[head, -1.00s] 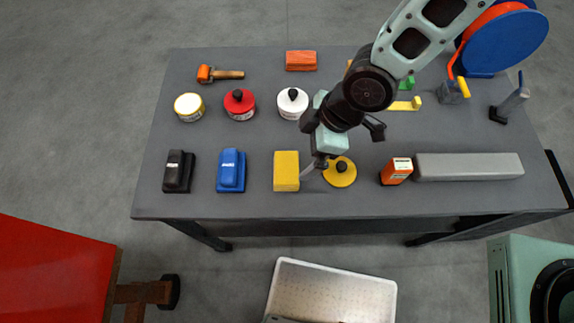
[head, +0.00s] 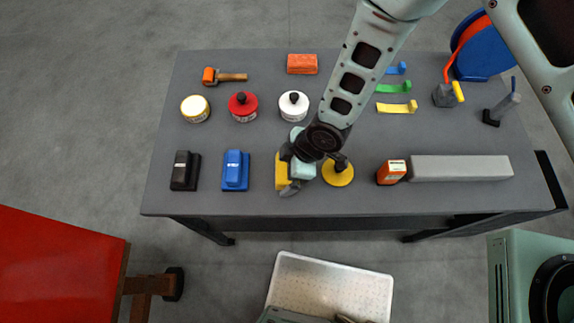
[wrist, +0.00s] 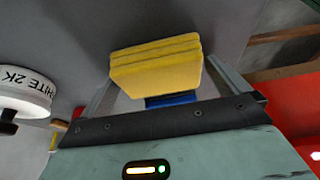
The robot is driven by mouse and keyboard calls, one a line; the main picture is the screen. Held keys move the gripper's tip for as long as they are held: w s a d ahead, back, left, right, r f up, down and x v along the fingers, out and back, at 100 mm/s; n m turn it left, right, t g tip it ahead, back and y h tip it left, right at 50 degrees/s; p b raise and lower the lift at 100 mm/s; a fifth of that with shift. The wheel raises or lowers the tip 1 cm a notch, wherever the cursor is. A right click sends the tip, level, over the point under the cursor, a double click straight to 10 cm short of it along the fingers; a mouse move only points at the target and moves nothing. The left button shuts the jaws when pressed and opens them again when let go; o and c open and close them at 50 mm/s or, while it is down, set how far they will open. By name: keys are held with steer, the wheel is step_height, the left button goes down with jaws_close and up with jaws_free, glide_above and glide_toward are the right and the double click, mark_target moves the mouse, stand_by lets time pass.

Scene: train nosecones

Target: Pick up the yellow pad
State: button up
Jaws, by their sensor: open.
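The yellow pad (head: 281,172) lies near the front edge of the grey table, partly hidden by my gripper (head: 290,178) in the head view. In the wrist view the yellow pad (wrist: 157,66) shows as a layered block between the two spread fingers of my gripper (wrist: 160,80). The fingers are open, one on each side of the pad. I cannot tell whether either finger touches it.
A blue block (head: 235,170) and a black block (head: 185,170) stand left of the pad. A yellow disc (head: 338,173) lies close on the right. A white tin (head: 293,105) stands behind. An orange box (head: 391,172) and long grey bar (head: 460,168) are farther right.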

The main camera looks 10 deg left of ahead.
steer(key=c, duration=0.9)
step_height(320, 180, up, 10)
steer(key=b, duration=0.3)
steer(key=shift+o, duration=1.1)
steer(key=shift+w+f, duration=0.1)
steer(key=shift+c, duration=0.4)
